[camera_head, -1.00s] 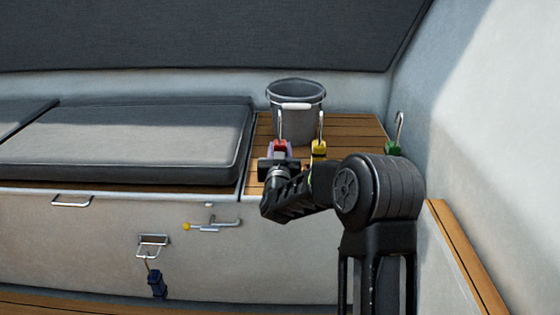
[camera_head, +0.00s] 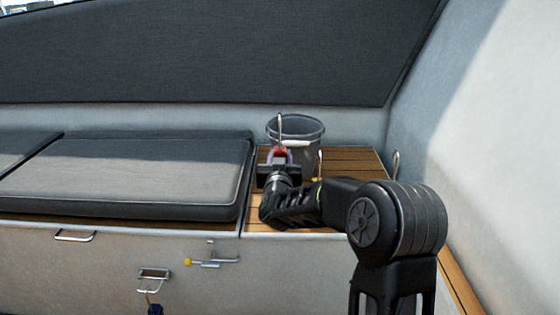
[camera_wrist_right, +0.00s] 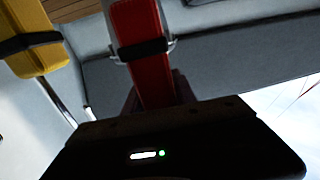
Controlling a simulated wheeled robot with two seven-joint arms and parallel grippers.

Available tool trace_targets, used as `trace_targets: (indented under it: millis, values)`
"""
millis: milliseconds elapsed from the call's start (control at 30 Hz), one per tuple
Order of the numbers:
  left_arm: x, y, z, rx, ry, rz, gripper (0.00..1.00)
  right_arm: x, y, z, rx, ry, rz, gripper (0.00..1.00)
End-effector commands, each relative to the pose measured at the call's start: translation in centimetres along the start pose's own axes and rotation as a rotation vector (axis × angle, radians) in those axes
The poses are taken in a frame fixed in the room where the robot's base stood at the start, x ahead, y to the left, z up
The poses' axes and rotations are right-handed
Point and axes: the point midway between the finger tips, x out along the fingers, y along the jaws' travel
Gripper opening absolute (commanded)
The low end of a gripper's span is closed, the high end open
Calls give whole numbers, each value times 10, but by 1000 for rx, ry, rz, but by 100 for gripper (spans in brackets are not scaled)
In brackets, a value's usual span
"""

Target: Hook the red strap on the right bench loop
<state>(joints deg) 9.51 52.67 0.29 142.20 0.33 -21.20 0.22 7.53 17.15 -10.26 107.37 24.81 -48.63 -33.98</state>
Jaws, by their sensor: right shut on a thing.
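The red strap (camera_head: 280,153) has a metal hook pointing up, in front of the bucket. My right gripper (camera_head: 280,166) is shut on it above the wooden bench end. In the right wrist view the red strap (camera_wrist_right: 145,65) with its black band stands between the jaws, whose tips are dark and partly hidden. Steel loops are on the bench front: a left loop (camera_head: 74,237) with nothing on it and a right loop (camera_head: 153,274) with a blue strap (camera_head: 155,310) hanging from it, cut off by the frame edge. My left gripper is not in view.
A grey bucket (camera_head: 312,133) stands behind the gripper. A yellow strap (camera_head: 317,180) is mostly hidden by my right arm; it shows in the wrist view (camera_wrist_right: 38,45). A latch with a yellow knob (camera_head: 210,261) is on the bench front. A grey cushion (camera_head: 140,170) covers the bench at left.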

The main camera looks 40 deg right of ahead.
Motion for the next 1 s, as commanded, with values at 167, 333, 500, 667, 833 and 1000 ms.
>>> trace_targets:
  millis: [167,333,500,667,833,1000]
  values:
    - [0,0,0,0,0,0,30,0,0,-1,0,3,0,0]
    - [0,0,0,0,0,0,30,0,0,-1,0,3,0,0]
    - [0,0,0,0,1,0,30,-1,1,-1,1,3,5,0]
    - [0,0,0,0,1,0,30,-19,-6,11,2,-1,21,0]
    - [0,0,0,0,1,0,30,-65,-44,37,4,-5,-10,0]
    - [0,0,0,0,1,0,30,-130,-103,60,2,-5,-110,0]
